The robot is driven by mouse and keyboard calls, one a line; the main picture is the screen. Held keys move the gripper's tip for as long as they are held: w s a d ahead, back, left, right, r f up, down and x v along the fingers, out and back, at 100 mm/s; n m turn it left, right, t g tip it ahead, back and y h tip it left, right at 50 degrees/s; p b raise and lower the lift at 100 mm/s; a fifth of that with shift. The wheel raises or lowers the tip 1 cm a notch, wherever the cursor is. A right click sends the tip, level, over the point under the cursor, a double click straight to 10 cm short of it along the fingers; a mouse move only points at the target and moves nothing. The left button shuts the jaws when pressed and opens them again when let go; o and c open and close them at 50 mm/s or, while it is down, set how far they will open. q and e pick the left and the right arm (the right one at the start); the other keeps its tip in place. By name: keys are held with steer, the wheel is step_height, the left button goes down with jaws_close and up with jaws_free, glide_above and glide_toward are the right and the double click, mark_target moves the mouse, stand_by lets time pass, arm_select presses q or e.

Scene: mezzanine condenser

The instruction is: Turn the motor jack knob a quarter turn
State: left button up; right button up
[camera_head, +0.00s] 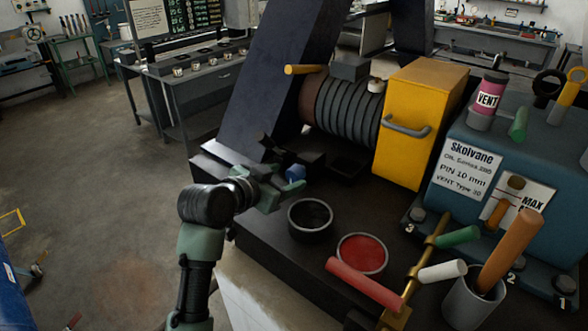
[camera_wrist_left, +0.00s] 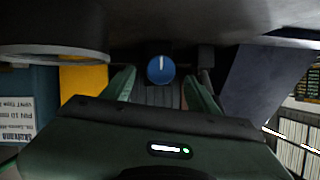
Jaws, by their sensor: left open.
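The motor jack knob (camera_head: 295,172) is a small blue round knob on a dark block by the foot of the slanted dark beam. In the left wrist view the blue knob (camera_wrist_left: 160,70) faces the camera, with a white pointer line running from its centre to the top of the picture. My left gripper (camera_head: 286,180) is open, and its green fingers stand on either side of the knob's line in the left wrist view (camera_wrist_left: 160,88). I see gaps between the knob and both fingers there. Whether the fingertips reach around the knob is unclear. My right gripper is not in view.
A black cup (camera_head: 310,220) and a red-filled dish (camera_head: 362,254) stand on the dark base to the right of the gripper.

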mark_target(291, 175)
arm_select(q)
steer(key=p+x, duration=0.1)
steer(key=x, duration=0.2)
steer(key=shift+w+d+f, duration=0.1)
steer(key=shift+w+d, duration=0.05)
steer(key=shift+w, duration=0.1)
steer(key=shift+w+d+f, duration=0.1)
steer(key=shift+w+f, duration=0.05)
steer(key=shift+w, duration=0.05)
steer(key=shift+s, duration=0.1)
jaws_close()
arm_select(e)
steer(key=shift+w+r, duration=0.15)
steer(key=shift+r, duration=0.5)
arm_select(q)
steer(key=shift+n, duration=0.3)
